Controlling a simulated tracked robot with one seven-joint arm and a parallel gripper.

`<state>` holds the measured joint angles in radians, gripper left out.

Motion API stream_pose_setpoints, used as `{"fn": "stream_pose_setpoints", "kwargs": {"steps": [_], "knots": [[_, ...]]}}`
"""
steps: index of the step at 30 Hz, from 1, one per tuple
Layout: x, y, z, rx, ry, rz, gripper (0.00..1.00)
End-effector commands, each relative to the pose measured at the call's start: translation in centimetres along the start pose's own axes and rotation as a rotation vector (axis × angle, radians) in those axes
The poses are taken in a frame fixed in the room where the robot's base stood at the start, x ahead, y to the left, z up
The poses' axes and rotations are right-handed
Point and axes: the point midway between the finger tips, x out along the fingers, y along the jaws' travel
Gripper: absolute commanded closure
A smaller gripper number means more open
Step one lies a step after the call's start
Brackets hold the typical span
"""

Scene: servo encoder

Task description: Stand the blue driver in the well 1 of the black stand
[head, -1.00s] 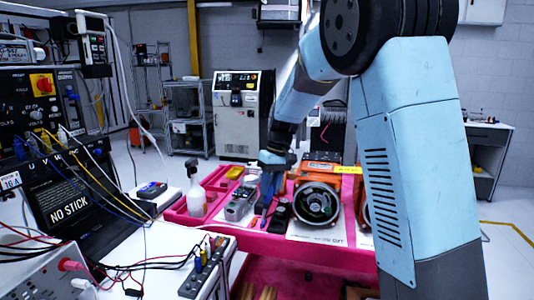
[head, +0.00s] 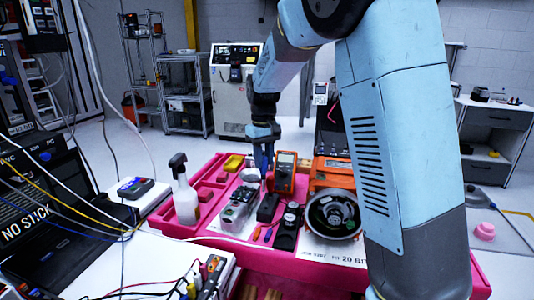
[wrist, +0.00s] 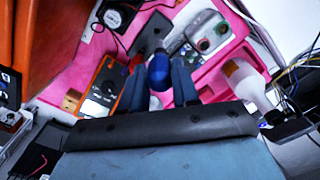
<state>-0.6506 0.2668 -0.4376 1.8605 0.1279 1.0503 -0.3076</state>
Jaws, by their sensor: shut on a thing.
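My gripper (head: 263,157) points down over the pink bench, beside the orange multimeter. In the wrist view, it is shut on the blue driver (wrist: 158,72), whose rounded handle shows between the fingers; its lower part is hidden. The black stand (head: 268,207) is on the bench, nearer to me than the gripper and apart from it. It appears as a dark block (wrist: 151,31) beyond the fingertips in the wrist view. Its wells are too small to tell apart.
The orange multimeter (head: 285,172) stands close to the gripper. A grey box (head: 238,207) is left of the stand, and a black dial device (head: 288,222) is right of it. A spray bottle (head: 184,192) stands at left.

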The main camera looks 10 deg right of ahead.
Motion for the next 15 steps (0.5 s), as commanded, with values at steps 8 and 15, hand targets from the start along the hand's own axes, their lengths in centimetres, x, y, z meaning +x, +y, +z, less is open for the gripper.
{"fn": "stream_pose_setpoints", "kwargs": {"steps": [8,15], "knots": [[1.2,1.1,0.2,0.018,-0.001,-0.001,1.00],[2.5,1.3,0.3,0.022,-0.001,0.000,1.00]]}}
